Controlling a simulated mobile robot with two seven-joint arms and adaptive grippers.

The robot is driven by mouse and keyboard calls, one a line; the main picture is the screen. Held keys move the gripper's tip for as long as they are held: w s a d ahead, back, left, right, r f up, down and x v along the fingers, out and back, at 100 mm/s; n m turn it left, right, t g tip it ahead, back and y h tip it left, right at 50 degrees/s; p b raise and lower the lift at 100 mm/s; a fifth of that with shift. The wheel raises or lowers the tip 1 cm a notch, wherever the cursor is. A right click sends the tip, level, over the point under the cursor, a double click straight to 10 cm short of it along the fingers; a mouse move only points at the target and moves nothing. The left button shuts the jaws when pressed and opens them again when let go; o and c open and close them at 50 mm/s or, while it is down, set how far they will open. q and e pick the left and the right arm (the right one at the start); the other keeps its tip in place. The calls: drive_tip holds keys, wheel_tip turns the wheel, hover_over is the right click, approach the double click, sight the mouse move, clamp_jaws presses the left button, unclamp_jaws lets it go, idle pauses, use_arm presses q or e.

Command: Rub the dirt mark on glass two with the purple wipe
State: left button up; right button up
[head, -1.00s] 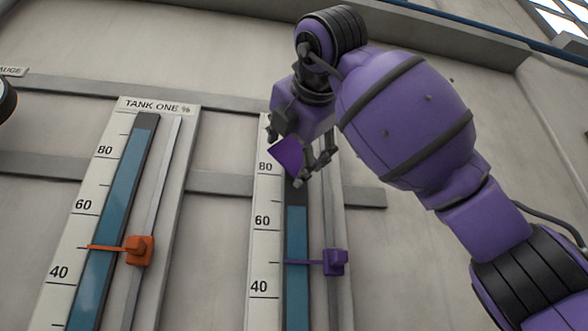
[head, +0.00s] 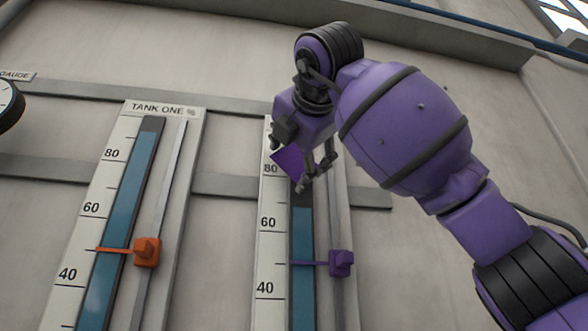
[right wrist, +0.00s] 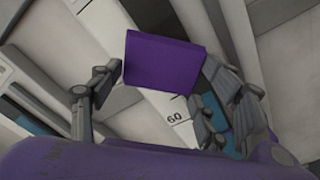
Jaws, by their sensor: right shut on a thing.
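The purple wipe (head: 288,163) is a small flat square, held in my right gripper (head: 304,160). The right wrist view also shows the wipe (right wrist: 163,61) between the fingers of the right gripper (right wrist: 160,78). Glass two (head: 302,240) is the blue-filled tube of the right-hand gauge, beside a scale marked 40, 60 and 80. The wipe and gripper are in front of its upper part, near the 80 mark. I cannot tell whether the wipe touches the glass. I see no dirt mark; the top of the glass is hidden behind my gripper. My left gripper is not in view.
The tank one gauge (head: 128,200) stands to the left, with an orange pointer (head: 147,251). A purple pointer (head: 340,263) sits on the rail right of glass two. Grey horizontal rails (head: 230,186) cross the wall. A round gauge (head: 8,105) shows at the left edge.

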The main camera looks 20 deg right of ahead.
sight(292, 150)
drive_tip(key=shift+x, duration=1.2)
drive_tip(key=shift+s+d, duration=0.2)
drive_tip(key=shift+d, duration=0.45)
drive_tip(key=shift+s+d, duration=0.25)
drive_tip(key=shift+d, duration=0.4)
drive_tip(key=shift+s+d, duration=0.2)
drive_tip(key=shift+d, duration=0.45)
drive_tip(key=shift+w+r, duration=0.15)
drive_tip(key=shift+r, duration=1.35)
drive_tip(key=shift+w+a, duration=0.2)
drive_tip(key=shift+a, duration=0.45)
drive_tip(key=shift+w+a, duration=0.2)
drive_tip(key=shift+a, duration=0.5)
drive_tip(key=shift+w+a, duration=0.2)
drive_tip(key=shift+a, duration=0.45)
drive_tip(key=shift+r, duration=1.45)
drive_tip(key=shift+s+d, duration=0.3)
drive_tip(key=shift+d, duration=0.7)
drive_tip(key=shift+s+d, duration=0.25)
drive_tip(key=shift+d, duration=0.8)
